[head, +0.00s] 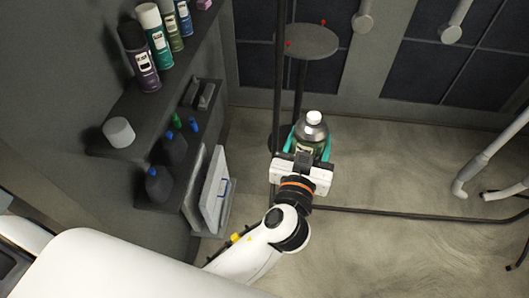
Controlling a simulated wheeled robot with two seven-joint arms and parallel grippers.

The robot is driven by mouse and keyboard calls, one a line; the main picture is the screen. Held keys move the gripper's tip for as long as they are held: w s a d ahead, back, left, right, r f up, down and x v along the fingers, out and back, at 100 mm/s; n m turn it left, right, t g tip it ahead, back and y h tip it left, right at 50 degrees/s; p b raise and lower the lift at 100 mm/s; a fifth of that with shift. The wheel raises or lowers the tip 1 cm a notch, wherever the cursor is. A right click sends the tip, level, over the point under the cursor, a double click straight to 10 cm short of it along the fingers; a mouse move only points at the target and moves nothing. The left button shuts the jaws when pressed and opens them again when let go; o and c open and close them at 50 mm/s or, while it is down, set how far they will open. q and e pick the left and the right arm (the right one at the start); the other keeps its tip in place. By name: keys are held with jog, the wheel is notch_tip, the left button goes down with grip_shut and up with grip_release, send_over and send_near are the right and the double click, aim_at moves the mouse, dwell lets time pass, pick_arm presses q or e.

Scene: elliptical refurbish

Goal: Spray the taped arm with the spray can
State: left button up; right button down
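My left gripper (308,148) comes in from the lower left. Its teal fingers are on either side of a spray can (312,131) with a white cap and a dark green-grey body, and appear closed on it. The can is upright, cap up, and its lower part is hidden by the gripper. No tape shows clearly on anything. Pale grey arm-like parts (490,150) stand at the right edge, and I cannot tell whether one is the taped arm. My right gripper is not in view.
A dark wall shelf (118,108) at left holds several spray cans (160,40), a white round container (118,132) and dark bottles (158,184). A round grey stand top (312,40) is beyond the gripper. A black floor bar (420,215) runs right. Floor between is clear.

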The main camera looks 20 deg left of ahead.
pick_arm(q)
jog(key=d+r+n+y+p, duration=0.1)
jog(key=d+r+y+p, duration=0.1)
jog(key=d+r, duration=0.4)
jog(key=w+a+r, duration=0.1)
jog(key=w, duration=0.5)
jog(key=shift+w+r, duration=0.15)
jog(key=shift+r, duration=0.15)
jog(key=shift+a, duration=0.1)
